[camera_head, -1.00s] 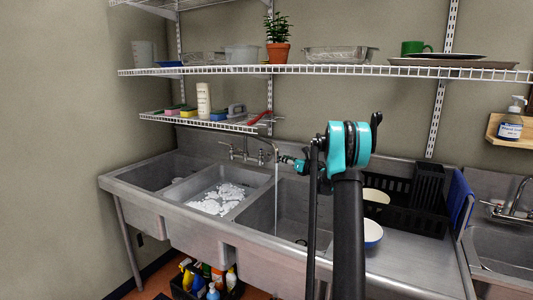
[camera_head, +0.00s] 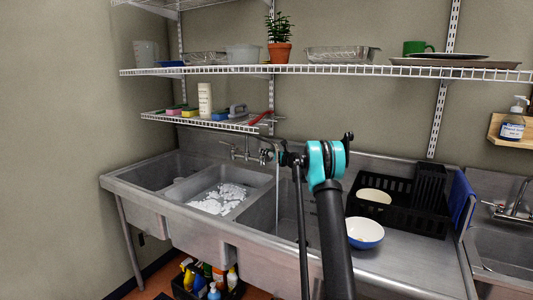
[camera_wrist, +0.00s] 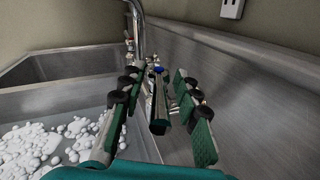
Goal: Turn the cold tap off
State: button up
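The metal tap (camera_head: 246,149) is on the wall behind the sinks, and a thin stream of water (camera_head: 277,190) falls from its spout. In the wrist view the spout (camera_wrist: 138,35) curves up at the top left. The tap handle (camera_wrist: 158,112), with a blue mark at its far end, lies between the fingers of my gripper (camera_wrist: 157,80). The green-padded fingers stand apart on either side of it, with gaps showing. In the head view my gripper (camera_head: 284,156) is at the right side of the tap and partly hidden behind my arm.
The middle basin (camera_head: 219,198) holds white foam. A black dish rack (camera_head: 408,205) with a bowl stands to the right, and a blue-white bowl (camera_head: 365,232) sits in front of it. A low wire shelf (camera_head: 200,121) hangs above the tap. The back wall is close behind.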

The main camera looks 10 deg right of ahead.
grip_shut()
dwell(0.4)
jog(key=shift+w+d+r+n+g+y, duration=0.1)
jog(key=shift+w+n+g+y, duration=0.05)
jog(key=shift+n+g+y, duration=0.65)
jog(key=shift+w+d+f+n+g+y, duration=0.1)
jog(key=shift+w+n+g+y, duration=0.05)
jog(key=shift+n+g+y, duration=0.6)
jog(key=shift+w+d+r+n+g+y, duration=0.1)
jog(key=shift+w+n+g+y, duration=0.05)
jog(key=shift+n+g+y, duration=0.6)
